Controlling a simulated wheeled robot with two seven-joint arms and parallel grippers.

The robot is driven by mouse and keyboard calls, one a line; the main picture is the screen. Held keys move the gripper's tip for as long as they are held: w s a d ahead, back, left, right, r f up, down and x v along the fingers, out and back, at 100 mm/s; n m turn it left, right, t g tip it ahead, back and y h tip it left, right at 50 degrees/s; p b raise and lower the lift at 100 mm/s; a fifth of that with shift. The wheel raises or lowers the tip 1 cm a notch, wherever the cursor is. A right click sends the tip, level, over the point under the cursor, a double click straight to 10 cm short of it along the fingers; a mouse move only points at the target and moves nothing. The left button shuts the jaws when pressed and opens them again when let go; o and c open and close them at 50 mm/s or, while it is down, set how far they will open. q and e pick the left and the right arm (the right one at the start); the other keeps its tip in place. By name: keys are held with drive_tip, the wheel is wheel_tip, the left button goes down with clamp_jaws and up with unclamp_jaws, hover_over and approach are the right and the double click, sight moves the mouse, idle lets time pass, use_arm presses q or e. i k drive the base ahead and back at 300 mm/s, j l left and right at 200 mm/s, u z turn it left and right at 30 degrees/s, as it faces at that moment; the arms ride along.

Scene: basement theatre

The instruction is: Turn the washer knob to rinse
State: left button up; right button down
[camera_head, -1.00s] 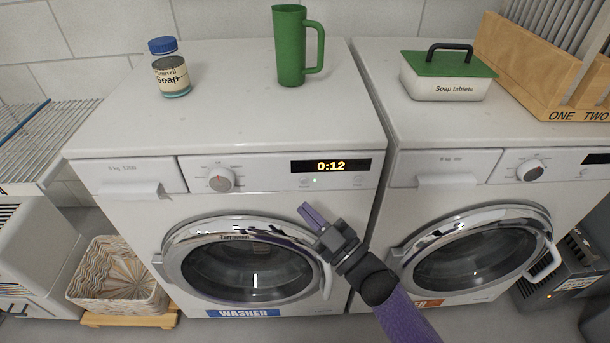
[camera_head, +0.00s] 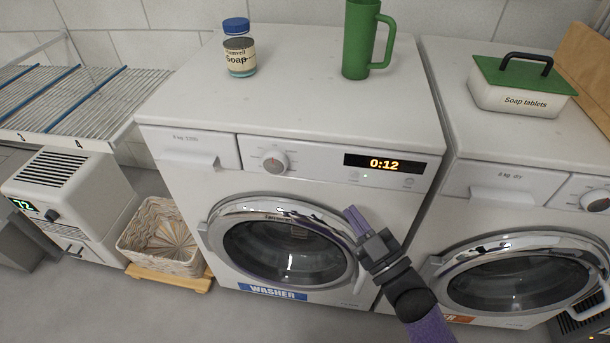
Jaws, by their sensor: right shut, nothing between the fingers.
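The washer (camera_head: 290,110) is a white front-loader with a blue WASHER label on its lower front. Its round knob (camera_head: 274,162) has a grey face with a reddish mark and sits on the control panel, left of the lit display (camera_head: 385,163) reading 0:12. The words around the knob are too small to read. The round glass door (camera_head: 290,245) looks closed. My right gripper (camera_head: 352,216) is shut and empty, in front of the washer below the display. It is to the right of and lower than the knob, apart from it. My left gripper does not show.
On the washer top stand a soap jar (camera_head: 239,58) and a green jug (camera_head: 362,40). A second machine (camera_head: 500,150) at right carries a soap tablets box (camera_head: 520,88). A wicker basket (camera_head: 162,238) and a wire rack (camera_head: 65,100) are at left. The space before the knob is clear.

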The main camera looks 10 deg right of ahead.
sight(274, 162)
drive_tip(key=i+j+z, duration=0.2)
drive_tip(key=j+z, duration=0.2)
drive_tip(key=j, duration=0.3)
drive_tip(key=i+j+z, duration=0.1)
drive_tip(key=j+z, duration=0.3)
drive_tip(key=j, duration=0.3)
drive_tip(key=j+z, duration=0.4)
drive_tip(key=j, duration=0.35)
